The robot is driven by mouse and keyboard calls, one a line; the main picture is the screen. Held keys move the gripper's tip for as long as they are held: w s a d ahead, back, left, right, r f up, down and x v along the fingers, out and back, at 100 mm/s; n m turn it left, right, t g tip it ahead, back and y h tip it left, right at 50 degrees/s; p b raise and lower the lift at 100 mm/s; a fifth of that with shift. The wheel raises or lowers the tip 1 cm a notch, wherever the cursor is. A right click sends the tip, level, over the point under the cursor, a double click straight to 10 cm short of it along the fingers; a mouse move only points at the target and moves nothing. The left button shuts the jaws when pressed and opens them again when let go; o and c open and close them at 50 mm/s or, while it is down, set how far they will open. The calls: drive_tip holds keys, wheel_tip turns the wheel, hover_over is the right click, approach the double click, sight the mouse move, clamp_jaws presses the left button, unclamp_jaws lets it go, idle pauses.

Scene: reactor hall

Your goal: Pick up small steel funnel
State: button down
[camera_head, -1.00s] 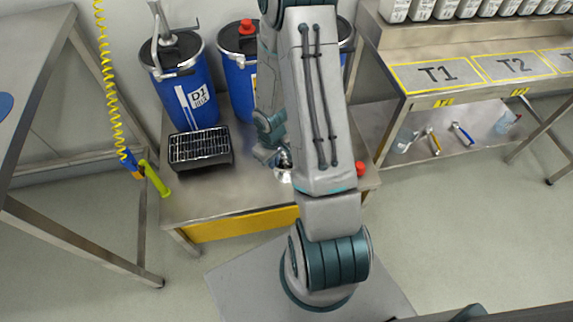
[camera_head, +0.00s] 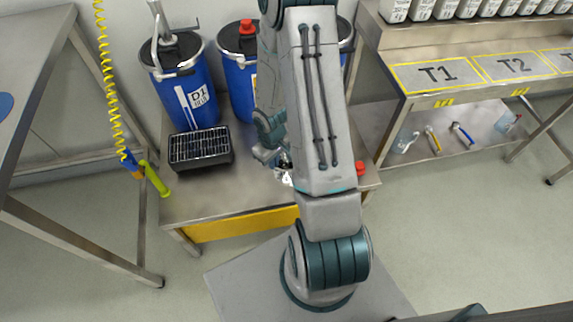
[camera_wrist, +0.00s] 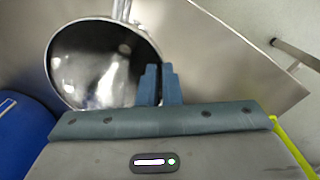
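The small steel funnel (camera_wrist: 92,68) fills the left of the wrist view, its shiny, dark-reflecting bowl facing the camera. Its stem side points to the top of the picture. The fingers of my gripper (camera_wrist: 161,84) are close together at the bowl's right rim, and the rim runs in between them, so the gripper looks shut on it. In the head view only a bright bit of the funnel (camera_head: 287,179) shows beside my arm. My gripper (camera_head: 272,160) is mostly hidden there by the arm. I cannot tell whether the funnel touches the bench.
The steel bench (camera_head: 225,190) carries a black rack (camera_head: 200,149) left of my gripper and a red-capped item (camera_head: 360,168) on the right. Blue drums (camera_head: 188,92) stand behind. A green-handled hose tool (camera_head: 155,178) hangs at the bench's left edge.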

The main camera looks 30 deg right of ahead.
drive_tip(key=shift+r, duration=0.15)
idle(0.4)
drive_tip(key=shift+r+p, duration=0.7)
drive_tip(key=shift+r, duration=1.35)
drive_tip(key=s+d+r+p, duration=0.3)
drive_tip(key=s+d+r, duration=0.3)
drive_tip(key=d, duration=0.3)
drive_tip(key=shift+s+r, duration=0.3)
drive_tip(key=shift+s, duration=0.45)
